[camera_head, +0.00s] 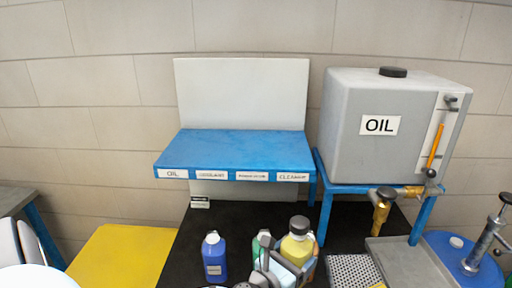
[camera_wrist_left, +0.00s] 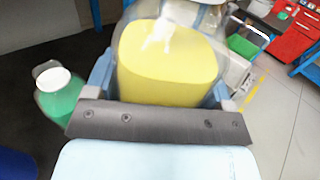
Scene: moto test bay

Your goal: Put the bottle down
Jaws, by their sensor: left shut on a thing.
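The bottle (camera_head: 298,246) has a dark cap and yellow contents and is at the bottom centre of the head view. My left gripper (camera_head: 286,268) is shut around its body. In the left wrist view the bottle (camera_wrist_left: 168,60) fills the space between the two fingers (camera_wrist_left: 160,88). Its base is hidden, so I cannot tell whether it touches the black bench top (camera_head: 190,238). My right gripper is not in view.
A green bottle (camera_head: 262,240) stands close beside the held bottle, and a blue bottle (camera_head: 214,258) is further left. Behind is a blue shelf (camera_head: 235,147) with labels, its top empty. An oil tank (camera_head: 360,155) on a blue stand and a grey tray (camera_head: 415,262) are right.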

